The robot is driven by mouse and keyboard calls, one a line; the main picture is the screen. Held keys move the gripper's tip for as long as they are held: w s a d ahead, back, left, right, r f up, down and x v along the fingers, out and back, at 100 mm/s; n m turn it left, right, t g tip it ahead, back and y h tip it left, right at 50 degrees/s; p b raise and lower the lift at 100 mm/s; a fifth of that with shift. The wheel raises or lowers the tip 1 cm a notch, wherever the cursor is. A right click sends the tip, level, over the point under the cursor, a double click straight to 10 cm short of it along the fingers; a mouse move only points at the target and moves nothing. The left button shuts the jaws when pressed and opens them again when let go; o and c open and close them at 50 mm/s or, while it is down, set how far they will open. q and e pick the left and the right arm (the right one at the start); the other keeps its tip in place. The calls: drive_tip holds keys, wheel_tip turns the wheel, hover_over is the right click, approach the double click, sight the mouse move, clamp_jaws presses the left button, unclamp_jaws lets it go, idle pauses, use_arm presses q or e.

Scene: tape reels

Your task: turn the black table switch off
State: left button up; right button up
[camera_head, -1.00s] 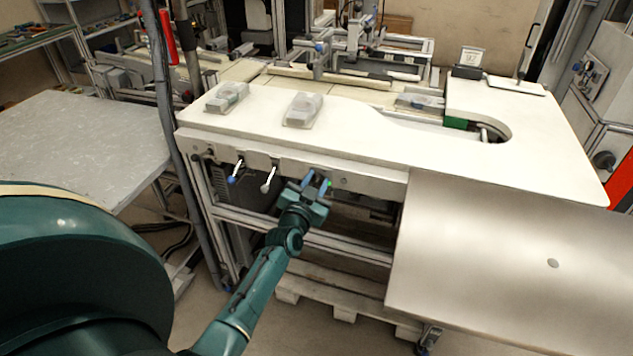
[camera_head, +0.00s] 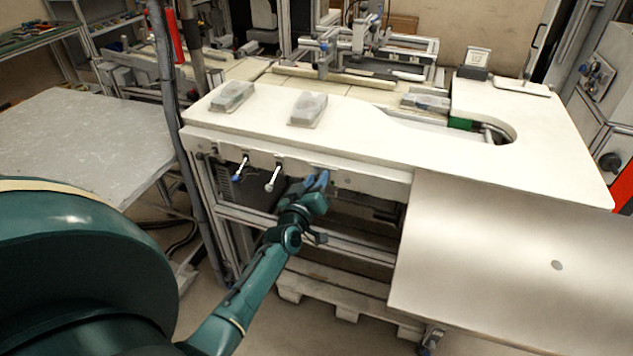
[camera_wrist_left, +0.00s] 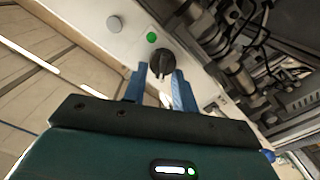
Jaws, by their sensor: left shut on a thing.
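The black table switch (camera_wrist_left: 161,61) is a round knob on the pale front panel of the table, seen in the left wrist view. My left gripper (camera_wrist_left: 162,82) is shut on it, with one blue finger on each side of the knob. In the head view my left gripper (camera_head: 317,180) is at the front panel below the tabletop edge, and its fingers hide the switch there. The knob's exact angle is hard to read between the fingers. My right gripper is in neither view.
A round green button (camera_wrist_left: 151,37) and a grey round button (camera_wrist_left: 114,24) sit beside the switch. Two levers, one blue-tipped (camera_head: 240,168) and one white-tipped (camera_head: 274,178), hang left of my gripper. The white tabletop (camera_head: 365,140) overhangs the panel. A grey table (camera_head: 80,140) stands left.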

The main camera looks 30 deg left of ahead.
use_arm(q)
drive_tip(key=shift+f+n, duration=0.1)
drive_tip(key=shift+n, duration=0.4)
drive_tip(key=o, duration=1)
drive_tip(key=shift+c, duration=0.2)
drive_tip(key=shift+s, duration=0.15)
drive_tip(key=v, duration=1.3)
